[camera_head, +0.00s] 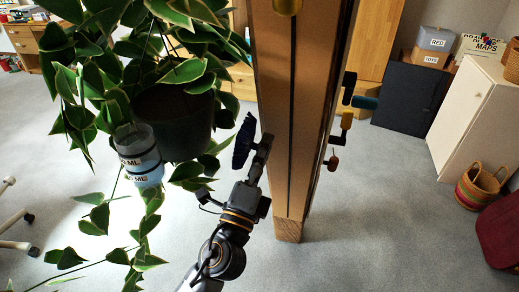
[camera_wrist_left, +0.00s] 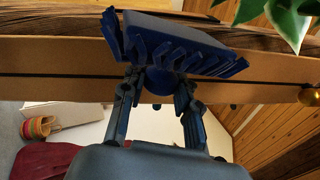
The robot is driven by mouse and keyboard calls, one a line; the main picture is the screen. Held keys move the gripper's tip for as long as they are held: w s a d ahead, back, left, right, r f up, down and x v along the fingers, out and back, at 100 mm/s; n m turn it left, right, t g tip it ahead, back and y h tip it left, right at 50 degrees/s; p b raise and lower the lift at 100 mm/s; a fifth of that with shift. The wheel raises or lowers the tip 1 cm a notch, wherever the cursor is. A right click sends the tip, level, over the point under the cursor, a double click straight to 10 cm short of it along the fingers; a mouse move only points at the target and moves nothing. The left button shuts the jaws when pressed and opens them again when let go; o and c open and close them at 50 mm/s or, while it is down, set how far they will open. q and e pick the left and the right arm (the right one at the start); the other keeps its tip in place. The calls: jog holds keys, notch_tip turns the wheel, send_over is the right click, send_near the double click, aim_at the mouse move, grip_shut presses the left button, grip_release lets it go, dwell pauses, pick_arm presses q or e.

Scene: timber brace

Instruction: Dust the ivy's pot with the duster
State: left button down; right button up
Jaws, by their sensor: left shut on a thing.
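The ivy hangs at the left of the head view, with green, pale-edged leaves (camera_head: 185,72) around and below its dark pot (camera_head: 185,138). Leaves and a clear container cover part of the pot. My left gripper (camera_head: 264,150) is shut on the dark blue duster (camera_head: 243,141), between the pot and the timber post. The duster is right of the pot in the picture, with a small gap between them. In the left wrist view the duster's ribbed blue head (camera_wrist_left: 185,45) sits across the fingertips (camera_wrist_left: 158,82). My right gripper is not in view.
The timber post (camera_head: 288,120) stands close right of my left gripper. Small items (camera_head: 346,120) stick out from its right side. A clear container marked ML (camera_head: 140,155) hangs by the pot. A white cabinet (camera_head: 474,115) and baskets stand right. Grey floor is open below.

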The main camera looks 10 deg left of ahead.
pick_arm(q)
jog(key=d, duration=0.1)
jog(key=d+b, duration=0.1)
jog(key=d, duration=0.1)
jog(key=shift+f, duration=0.3)
dwell(0.4)
